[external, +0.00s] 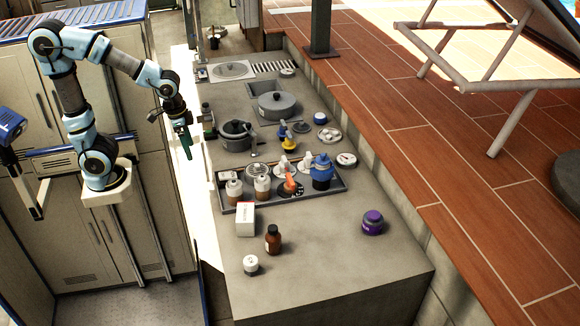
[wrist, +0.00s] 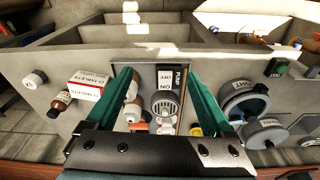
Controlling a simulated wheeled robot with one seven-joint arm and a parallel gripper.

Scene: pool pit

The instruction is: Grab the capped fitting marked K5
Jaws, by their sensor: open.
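No K5 marking is legible in either view, so I cannot tell which piece is the capped fitting. Several fittings stand in a dark tray (external: 330,191) on the counter. Among them are two pale fittings with tan parts (external: 234,189), a blue-topped fitting (external: 321,170), white fittings (external: 284,167) and an orange piece (external: 290,180). My gripper (external: 186,143) is open and empty, up at the counter's left side, apart from the tray.
A white tablet box (external: 245,219), brown bottle (external: 273,239), small white-capped jar (external: 251,264) and purple jar (external: 372,222) stand at the near end. A dark pot (external: 236,134) and a large lidded pan (external: 277,105) are farther back. The near right counter is mostly clear.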

